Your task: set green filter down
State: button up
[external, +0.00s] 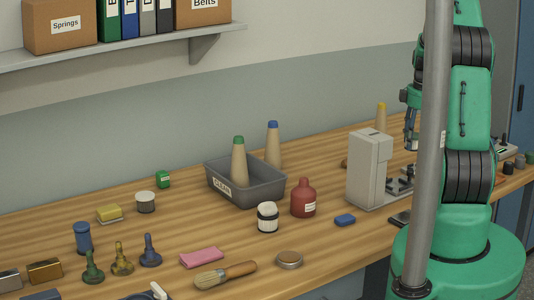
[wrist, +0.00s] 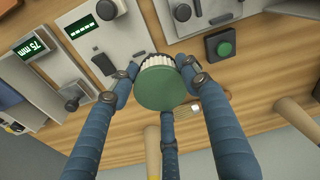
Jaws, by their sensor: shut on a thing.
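The green filter (wrist: 162,90) has a green round end and white pleats and sits between my fingers in the wrist view. My gripper (wrist: 161,75) is shut on it, with blue fingers around its sides. In the external view my gripper (external: 411,132) is at the right, above the far end of the bench and partly behind a grey pole. I cannot make out the green filter there. From the wrist view I cannot tell how high the filter is above the bench.
A grey tray (external: 262,198) labelled CLEAN holds a green-topped cone (external: 239,165). A grey machine (external: 367,168) and a yellow-topped cone (external: 381,117) stand near my gripper. The wrist view shows a green-button box (wrist: 220,46) and a display panel (wrist: 82,28). A black-ended white filter (external: 268,219) stands mid-bench.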

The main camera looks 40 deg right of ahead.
aim_at(410, 150)
jog(key=f, duration=0.2)
jog(key=s+f, duration=0.1)
jog(key=shift+s+f, duration=0.15)
jog(key=shift+f, duration=0.25)
jog(key=shift+d+f, duration=0.1)
jog(key=shift+f, duration=0.5)
jog(key=w+d, duration=0.3)
jog(key=w, duration=0.1)
jog(key=w+d+f, duration=0.1)
jog(key=w+d, duration=0.2)
jog(key=w, duration=0.1)
jog(key=w+d, duration=0.4)
jog(key=shift+w+f+b, duration=0.25)
jog(key=shift+w+b, duration=0.1)
jog(key=shift+f, duration=1.8)
jog(key=shift+f, duration=0.1)
